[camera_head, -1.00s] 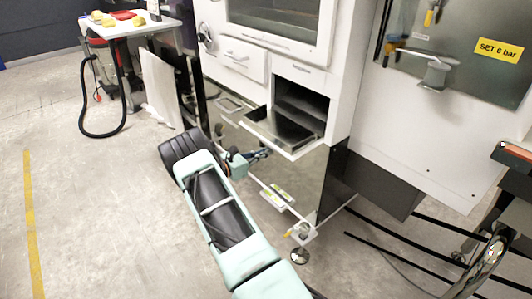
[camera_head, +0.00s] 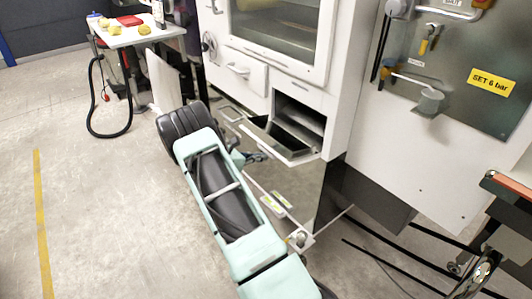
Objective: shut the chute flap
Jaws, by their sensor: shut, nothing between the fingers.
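The chute flap (camera_head: 283,146) is a metal panel with a light rim, hinged at the bottom of a dark opening (camera_head: 299,112) in the white machine. It hangs open, tilted outward and down to the front left. My gripper (camera_head: 262,156) is small in the picture, at the end of my pale green arm, just left of and below the flap's outer edge. Its fingers are together and hold nothing. I cannot tell whether it touches the flap. My arm hides part of the wrist.
A white drawer with a handle (camera_head: 238,69) sits left of the opening. A grey panel with a yellow sign (camera_head: 492,82) is at the right. A small table (camera_head: 128,36) with a red tray (camera_head: 130,20) stands at the back left. The floor (camera_head: 95,210) at the left is clear.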

